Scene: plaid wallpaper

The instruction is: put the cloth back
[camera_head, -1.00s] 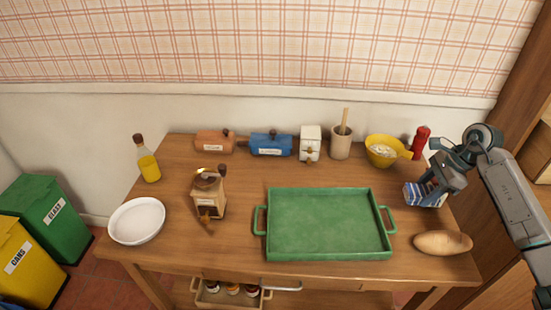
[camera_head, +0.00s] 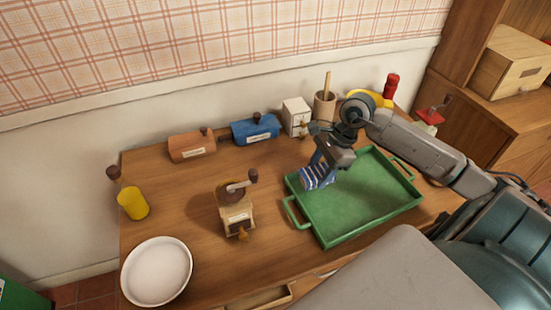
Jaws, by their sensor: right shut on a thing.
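The cloth (camera_head: 314,179) is blue-and-white striped and folded or bunched. My right gripper (camera_head: 322,166) is shut on it and holds it over the left back part of the green tray (camera_head: 355,219). I cannot tell whether the cloth touches the tray. My right arm reaches in from the right and covers part of the yellow bowl (camera_head: 382,98). My left gripper does not show.
A wooden coffee grinder (camera_head: 238,213) and a white plate (camera_head: 157,271) stand left of the tray. Orange and blue canisters (camera_head: 192,145), a white box (camera_head: 295,116) and a wooden cup (camera_head: 325,104) line the back. A wooden drawer box (camera_head: 510,62) sits on the right cabinet.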

